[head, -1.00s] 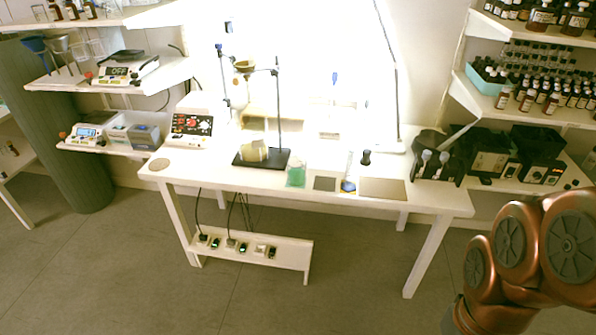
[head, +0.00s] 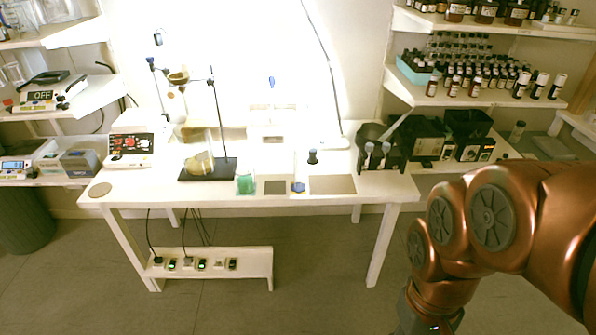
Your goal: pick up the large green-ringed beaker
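A small glass beaker with green contents (head: 245,185) stands upright near the front edge of the white table. A larger clear beaker (head: 198,153) with yellowish contents is at the dark stand base, under a funnel. I cannot make out a green ring on either one. My copper-coloured arm is at the lower right, apart from the table. My gripper is out of view below the picture's bottom edge.
The white table (head: 335,200) holds a retort stand (head: 222,165), a blue-based cylinder (head: 298,187), a hotplate stirrer (head: 130,145) and flat plates. Bottle shelves (head: 480,98) stand at the right. Black devices (head: 425,140) stand at the table's right. The floor in front is clear.

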